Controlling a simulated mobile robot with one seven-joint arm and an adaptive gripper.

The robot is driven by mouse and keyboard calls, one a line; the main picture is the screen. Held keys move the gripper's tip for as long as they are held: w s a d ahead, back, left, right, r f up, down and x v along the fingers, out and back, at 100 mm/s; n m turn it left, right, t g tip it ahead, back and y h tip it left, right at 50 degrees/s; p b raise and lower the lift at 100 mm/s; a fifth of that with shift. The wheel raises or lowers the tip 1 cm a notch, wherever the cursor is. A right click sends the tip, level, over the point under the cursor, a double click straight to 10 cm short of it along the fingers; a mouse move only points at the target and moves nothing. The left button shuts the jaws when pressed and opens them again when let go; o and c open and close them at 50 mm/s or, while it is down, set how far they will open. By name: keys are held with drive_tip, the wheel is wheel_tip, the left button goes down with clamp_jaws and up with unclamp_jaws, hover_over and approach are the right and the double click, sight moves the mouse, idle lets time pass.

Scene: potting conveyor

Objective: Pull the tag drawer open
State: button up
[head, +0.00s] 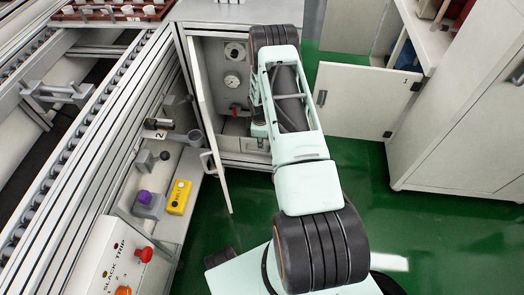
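I cannot pick out the tag drawer in the head view. My arm reaches up the middle of the picture, over the front of a grey cabinet under the bench. My gripper does not show; the end of the arm lies behind its own links. The arm covers part of the cabinet's opening and whatever is directly behind it.
The cabinet's door (208,110) stands open, its handle (207,164) low down; a gauge (232,81) and red valve (235,109) show inside. Another open door (362,101), marked 1, is at right. Switches and a yellow box (179,198) line the left. Green floor (405,215) is clear.

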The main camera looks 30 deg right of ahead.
sight(262, 152)
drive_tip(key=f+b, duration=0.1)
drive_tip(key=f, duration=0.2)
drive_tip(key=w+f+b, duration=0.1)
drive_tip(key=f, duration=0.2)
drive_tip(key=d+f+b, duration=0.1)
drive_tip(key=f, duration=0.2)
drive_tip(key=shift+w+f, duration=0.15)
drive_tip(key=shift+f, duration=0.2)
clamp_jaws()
